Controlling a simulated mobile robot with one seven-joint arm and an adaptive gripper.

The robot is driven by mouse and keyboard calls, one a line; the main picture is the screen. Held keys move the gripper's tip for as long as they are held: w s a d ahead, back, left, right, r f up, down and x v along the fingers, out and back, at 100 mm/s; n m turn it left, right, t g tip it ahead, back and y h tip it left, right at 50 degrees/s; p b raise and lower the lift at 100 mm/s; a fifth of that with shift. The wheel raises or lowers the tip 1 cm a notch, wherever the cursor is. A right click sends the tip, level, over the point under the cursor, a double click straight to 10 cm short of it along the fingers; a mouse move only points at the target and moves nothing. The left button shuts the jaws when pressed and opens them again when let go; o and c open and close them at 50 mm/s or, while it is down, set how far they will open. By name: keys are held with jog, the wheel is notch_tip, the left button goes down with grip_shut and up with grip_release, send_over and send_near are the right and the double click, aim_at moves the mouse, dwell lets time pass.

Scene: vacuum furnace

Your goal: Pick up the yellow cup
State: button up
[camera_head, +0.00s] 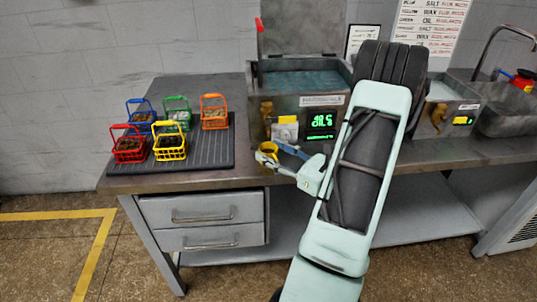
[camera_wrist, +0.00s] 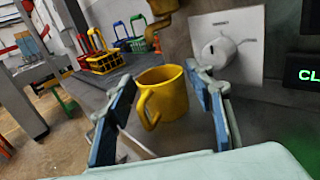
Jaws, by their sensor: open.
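The yellow cup (camera_wrist: 165,98) is upright between the two blue-padded fingers in the wrist view, its handle toward the lower left. In the head view the cup (camera_head: 268,147) is small and partly hidden by my gripper, in front of the furnace near the table's front edge. My gripper (camera_wrist: 160,78) is open, with one finger on each side of the cup and a visible gap on the left. I cannot tell whether the right finger touches it. My gripper (camera_head: 272,153) also shows in the head view.
The furnace (camera_head: 288,104) with its raised lid and green display (camera_head: 320,120) stands close behind the cup. A brass tap (camera_wrist: 163,12) hangs just above it. Several coloured baskets stand on the dark mat (camera_head: 200,160) to the left. The tabletop (camera_head: 190,84) behind the mat is clear.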

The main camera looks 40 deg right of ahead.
jog(key=shift+x, duration=0.85)
jog(key=shift+c, duration=0.6)
jog(key=c, duration=1)
